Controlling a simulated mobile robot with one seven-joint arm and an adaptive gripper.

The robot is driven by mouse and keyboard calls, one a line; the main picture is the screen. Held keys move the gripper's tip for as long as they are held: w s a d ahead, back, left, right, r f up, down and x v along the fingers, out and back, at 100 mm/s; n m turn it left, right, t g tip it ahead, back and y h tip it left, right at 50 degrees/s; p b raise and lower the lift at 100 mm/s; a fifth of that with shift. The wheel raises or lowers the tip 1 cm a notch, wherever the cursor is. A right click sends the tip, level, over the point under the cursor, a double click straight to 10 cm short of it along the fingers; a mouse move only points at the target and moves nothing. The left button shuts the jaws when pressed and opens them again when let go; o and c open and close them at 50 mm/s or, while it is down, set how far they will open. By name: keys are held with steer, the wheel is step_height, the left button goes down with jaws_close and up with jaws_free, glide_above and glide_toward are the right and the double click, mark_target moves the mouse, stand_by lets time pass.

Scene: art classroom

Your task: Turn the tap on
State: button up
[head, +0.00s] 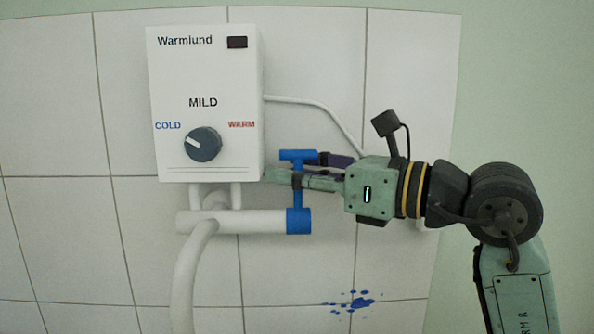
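The tap is a blue fitting (299,221) on the right end of a white horizontal pipe, below the heater. A blue stem rises from it to a T-shaped blue handle (298,155) at the top. My gripper (284,174) reaches in from the right at the height of the stem, just under the handle's crossbar. One greenish finger crosses in front of the stem, and a darker finger shows farther back. The fingers overlap the stem in this view. Whether they press on it or only stand around it cannot be told.
A white heater box (205,105) with a grey dial (203,144) hangs on the tiled wall directly above the pipe (240,221). A thick white spout (186,275) curves down at the left. Blue splashes (360,302) mark the wall. The space below the tap looks clear.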

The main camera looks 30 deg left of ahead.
jaws_close()
stand_by(1.0)
